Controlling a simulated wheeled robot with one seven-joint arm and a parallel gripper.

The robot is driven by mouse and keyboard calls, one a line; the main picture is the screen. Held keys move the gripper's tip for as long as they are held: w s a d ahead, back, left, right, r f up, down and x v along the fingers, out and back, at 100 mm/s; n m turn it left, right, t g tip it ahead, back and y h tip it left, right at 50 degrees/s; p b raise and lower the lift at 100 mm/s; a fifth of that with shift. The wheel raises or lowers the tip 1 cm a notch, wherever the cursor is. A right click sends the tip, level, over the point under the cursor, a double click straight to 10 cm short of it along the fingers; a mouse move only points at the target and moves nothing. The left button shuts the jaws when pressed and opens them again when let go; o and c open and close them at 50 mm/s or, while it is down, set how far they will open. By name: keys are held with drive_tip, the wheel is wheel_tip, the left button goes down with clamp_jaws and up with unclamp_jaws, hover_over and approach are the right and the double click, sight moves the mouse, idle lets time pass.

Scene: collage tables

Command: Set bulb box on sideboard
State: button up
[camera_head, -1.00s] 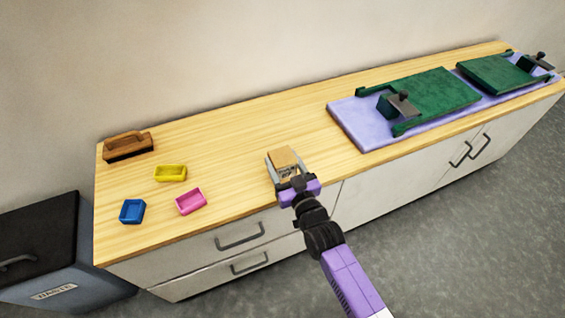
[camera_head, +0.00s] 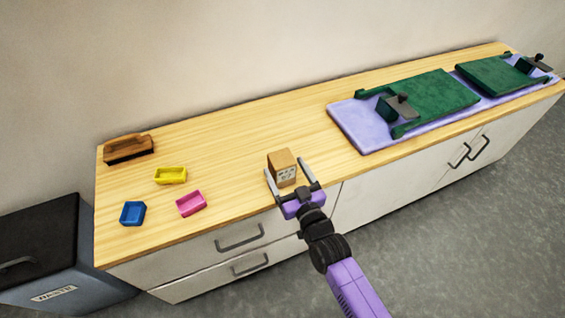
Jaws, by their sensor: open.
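The bulb box (camera_head: 282,166) is a small brown cardboard box with a pale printed label on its front. It stands upright on the light wood top of the sideboard (camera_head: 240,140), near the front edge. My gripper (camera_head: 290,174) is open, with its two grey fingers at the front left and front right of the box. The box's top and most of its front show clear of the fingers. I cannot tell whether either finger touches it.
Blue (camera_head: 133,213), yellow (camera_head: 171,174) and pink (camera_head: 190,202) small trays and a wooden brush (camera_head: 128,148) are on the left. A lilac mat (camera_head: 358,128) with green clamped boards (camera_head: 440,98) covers the right. A waste bin (camera_head: 45,250) stands left of the sideboard. Bare wood lies behind the box.

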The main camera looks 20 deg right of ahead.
drive_tip(key=s, duration=0.9)
drive_tip(key=shift+s, duration=0.15)
drive_tip(key=s+r+g, duration=0.1)
drive_tip(key=s+r, duration=0.1)
drive_tip(key=s, duration=1.5)
drive_tip(key=s+r+g, duration=0.2)
drive_tip(key=s+r, duration=0.8)
drive_tip(key=s, duration=0.4)
wheel_tip(320, 180, up, 4)
drive_tip(key=p, duration=0.4)
drive_tip(key=shift+r, duration=0.1)
